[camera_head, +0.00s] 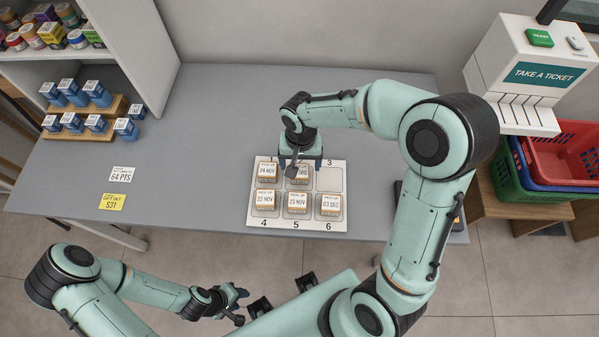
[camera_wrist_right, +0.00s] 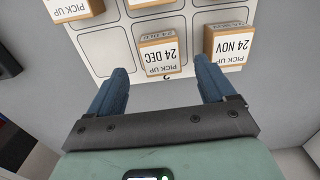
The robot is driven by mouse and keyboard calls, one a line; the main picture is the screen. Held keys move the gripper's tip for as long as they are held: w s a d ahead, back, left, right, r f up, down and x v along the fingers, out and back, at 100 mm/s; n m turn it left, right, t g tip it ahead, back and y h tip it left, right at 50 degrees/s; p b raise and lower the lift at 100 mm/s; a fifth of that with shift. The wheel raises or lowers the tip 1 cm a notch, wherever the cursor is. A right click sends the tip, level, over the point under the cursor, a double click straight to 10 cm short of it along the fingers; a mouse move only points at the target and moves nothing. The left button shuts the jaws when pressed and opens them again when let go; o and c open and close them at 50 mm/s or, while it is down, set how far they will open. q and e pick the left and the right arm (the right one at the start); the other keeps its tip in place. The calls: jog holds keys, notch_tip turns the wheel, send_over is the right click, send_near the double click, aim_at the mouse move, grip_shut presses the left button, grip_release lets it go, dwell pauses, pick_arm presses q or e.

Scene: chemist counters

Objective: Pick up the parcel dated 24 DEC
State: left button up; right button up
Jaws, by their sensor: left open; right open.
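The parcel dated 24 DEC (camera_wrist_right: 161,54) is a small tan box with a white label. In the head view the parcel (camera_head: 298,182) sits in slot 2 of the white numbered board (camera_head: 331,179), partly hidden by my right gripper. My right gripper (camera_head: 300,165) is open and points down over it. In the right wrist view the open fingers (camera_wrist_right: 161,70) appear to either side of the parcel's near edge; nothing is held, and whether they touch it cannot be told. My left gripper (camera_head: 236,302) is open and empty in front of the counter, away from the board.
Similar parcels stand close by: 24 NOV (camera_head: 267,173) left, 22 NOV (camera_head: 265,199), 23 NOV (camera_head: 298,203) and 03 DEC (camera_head: 331,205) in front. Slot 3 is bare. Blue boxes (camera_head: 97,95) and a ticket machine (camera_head: 530,70) are farther off.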

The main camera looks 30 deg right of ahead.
aim_at(300, 174)
jog(key=f, duration=0.5)
jog(key=shift+w+d+f, duration=0.1)
jog(key=shift+w+f, duration=0.1)
jog(key=shift+w, duration=0.15)
jog(key=c, duration=1.1)
